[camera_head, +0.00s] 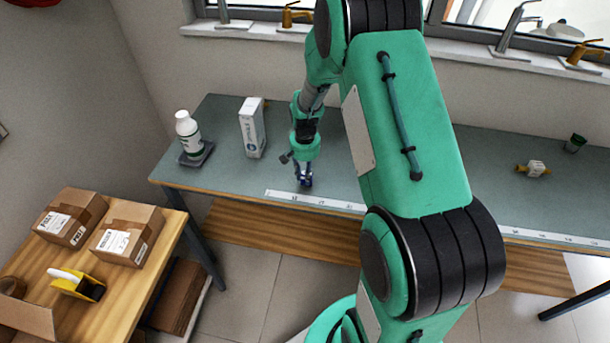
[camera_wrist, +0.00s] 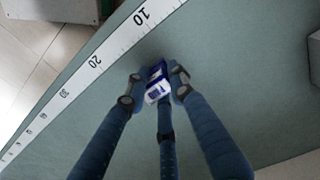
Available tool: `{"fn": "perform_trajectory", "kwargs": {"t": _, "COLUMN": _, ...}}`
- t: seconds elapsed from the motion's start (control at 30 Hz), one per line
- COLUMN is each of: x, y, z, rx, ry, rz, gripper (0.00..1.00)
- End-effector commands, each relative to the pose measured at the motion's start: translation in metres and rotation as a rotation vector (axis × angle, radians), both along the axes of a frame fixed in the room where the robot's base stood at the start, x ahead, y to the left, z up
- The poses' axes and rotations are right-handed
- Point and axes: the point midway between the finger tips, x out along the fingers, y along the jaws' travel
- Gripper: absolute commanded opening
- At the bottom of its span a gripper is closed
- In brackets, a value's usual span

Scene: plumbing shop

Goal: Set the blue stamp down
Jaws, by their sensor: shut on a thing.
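The blue stamp (camera_wrist: 156,82) is blue with a white part and sits between my gripper's fingertips in the wrist view. My gripper (camera_wrist: 154,88) is shut on it, with fingers on both sides. In the head view my gripper (camera_head: 304,176) points down near the front edge of the grey-green workbench (camera_head: 225,170), close to the measuring strip. The stamp is small and dark there. I cannot tell whether it touches the bench surface.
A white measuring strip (camera_head: 318,202) runs along the bench's front edge. A white box (camera_head: 252,128) and a white bottle (camera_head: 188,132) on a dark scale-like base (camera_head: 197,155) stand to the left. A brass-and-white fitting (camera_head: 533,169) lies far right. Bench around the gripper is clear.

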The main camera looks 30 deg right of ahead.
Motion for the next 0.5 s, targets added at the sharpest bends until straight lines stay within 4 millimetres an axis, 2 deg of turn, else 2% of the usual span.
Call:
{"fn": "perform_trajectory", "kwargs": {"t": 0.07, "x": -0.0001, "y": 0.0001, "z": -0.0026, "rx": 0.0, "ry": 0.0, "rz": 0.0, "gripper": 0.0}}
{"fn": "perform_trajectory", "kwargs": {"t": 0.1, "x": -0.0001, "y": 0.0001, "z": -0.0022, "rx": 0.0, "ry": 0.0, "rz": 0.0, "gripper": 0.29}}
{"fn": "perform_trajectory", "kwargs": {"t": 0.17, "x": -0.0001, "y": 0.0001, "z": -0.0021, "rx": 0.0, "ry": 0.0, "rz": 0.0, "gripper": 0.41}}
{"fn": "perform_trajectory", "kwargs": {"t": 0.5, "x": -0.0001, "y": 0.0001, "z": -0.0012, "rx": 0.0, "ry": 0.0, "rz": 0.0, "gripper": 0.42}}
